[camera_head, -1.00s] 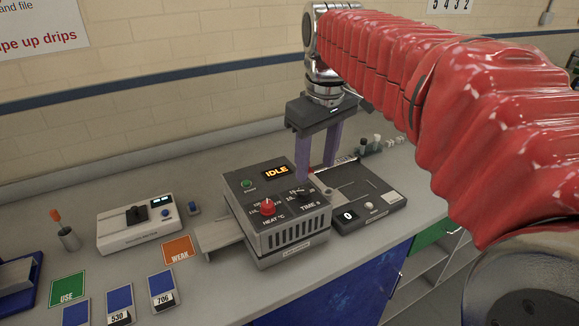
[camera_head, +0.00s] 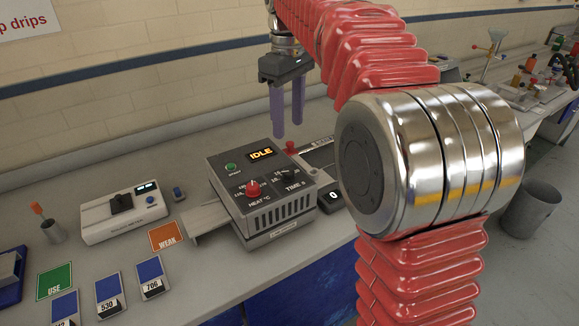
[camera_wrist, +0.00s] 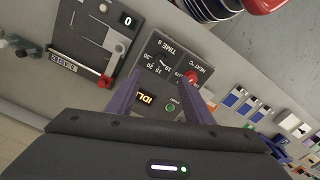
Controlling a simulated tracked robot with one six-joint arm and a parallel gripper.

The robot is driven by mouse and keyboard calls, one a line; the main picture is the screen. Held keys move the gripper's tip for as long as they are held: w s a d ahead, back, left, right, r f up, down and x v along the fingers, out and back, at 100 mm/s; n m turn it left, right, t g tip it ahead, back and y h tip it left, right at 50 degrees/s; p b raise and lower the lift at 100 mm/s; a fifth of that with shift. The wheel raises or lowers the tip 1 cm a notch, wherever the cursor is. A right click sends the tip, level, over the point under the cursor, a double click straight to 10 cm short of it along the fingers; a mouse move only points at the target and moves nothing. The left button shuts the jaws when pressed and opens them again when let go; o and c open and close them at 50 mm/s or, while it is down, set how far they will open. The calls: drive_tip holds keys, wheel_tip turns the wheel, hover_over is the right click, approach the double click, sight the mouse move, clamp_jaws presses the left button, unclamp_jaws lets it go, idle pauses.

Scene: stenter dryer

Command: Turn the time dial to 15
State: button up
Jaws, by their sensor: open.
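The stenter dryer (camera_head: 268,218) is a grey box on the bench with an amber IDLE display (camera_head: 261,154). Its time dial (camera_head: 286,172) is a small black knob, right of the red heat knob (camera_head: 253,188). The time dial also shows in the wrist view (camera_wrist: 163,61), among printed numbers; its exact setting is too small to read. My gripper (camera_head: 288,126) is open and empty, with purple fingers pointing down above and behind the dryer. In the wrist view, the dial appears between the fingertips (camera_wrist: 162,78), apart from them.
A black-and-grey device with a red knob (camera_head: 291,147) and a 0 display (camera_head: 333,194) stands right of the dryer, partly hidden by my arm. A white instrument (camera_head: 124,214) stands left. Cards, including an orange WEAK card (camera_head: 167,236), lie in front on the bench.

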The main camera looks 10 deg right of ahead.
sight(289, 171)
wheel_tip(289, 171, down, 14)
drive_tip(key=shift+r, duration=0.1)
idle(0.6)
drive_tip(key=shift+c, duration=0.2)
drive_tip(key=c, duration=0.9)
drive_tip(key=shift+d, duration=0.15)
drive_tip(key=shift+c, duration=0.5)
